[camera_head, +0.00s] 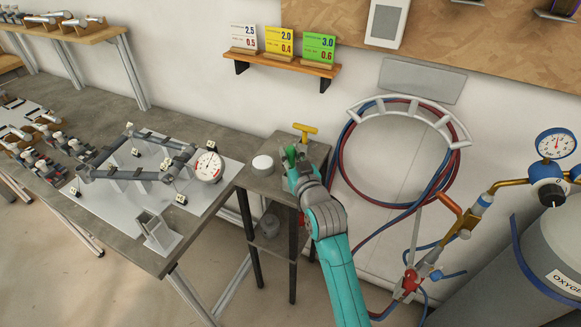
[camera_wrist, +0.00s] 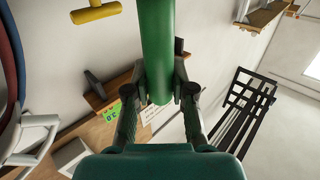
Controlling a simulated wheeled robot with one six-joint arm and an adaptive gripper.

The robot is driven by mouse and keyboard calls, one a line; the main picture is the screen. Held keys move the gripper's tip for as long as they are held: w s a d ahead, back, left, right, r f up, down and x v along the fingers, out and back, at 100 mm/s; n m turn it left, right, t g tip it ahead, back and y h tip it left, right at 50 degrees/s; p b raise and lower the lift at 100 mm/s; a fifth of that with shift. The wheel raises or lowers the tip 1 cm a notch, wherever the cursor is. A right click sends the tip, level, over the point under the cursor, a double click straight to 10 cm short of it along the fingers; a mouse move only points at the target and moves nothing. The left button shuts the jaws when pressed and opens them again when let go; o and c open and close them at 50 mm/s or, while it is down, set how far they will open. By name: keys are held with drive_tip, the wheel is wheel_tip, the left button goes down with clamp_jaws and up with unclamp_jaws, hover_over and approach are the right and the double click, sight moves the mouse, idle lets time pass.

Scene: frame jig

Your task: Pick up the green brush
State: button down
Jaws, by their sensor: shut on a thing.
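The green brush (camera_head: 290,156) shows in the head view only as a small green piece at the end of my teal arm, above the small dark stand. In the wrist view a thick green cylinder, the brush handle (camera_wrist: 157,45), runs down from the top edge between my fingers. My gripper (camera_head: 297,165) is shut on it; the fingers of my gripper (camera_wrist: 160,88) press on both sides of the handle. The brush's far end and any bristles are out of view. In the head view my gripper hides part of the brush.
A yellow-handled tool (camera_head: 305,131) and a white round container (camera_head: 262,164) are at the small stand (camera_head: 258,185). A jig table (camera_head: 110,225) with a metal frame and dial gauge stands left. Coiled hoses (camera_head: 345,165) hang right, near a gas cylinder (camera_head: 545,245).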

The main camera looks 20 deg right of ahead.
wheel_tip(320, 180, up, 10)
idle(0.6)
drive_tip(key=shift+s, duration=0.1)
idle(1.6)
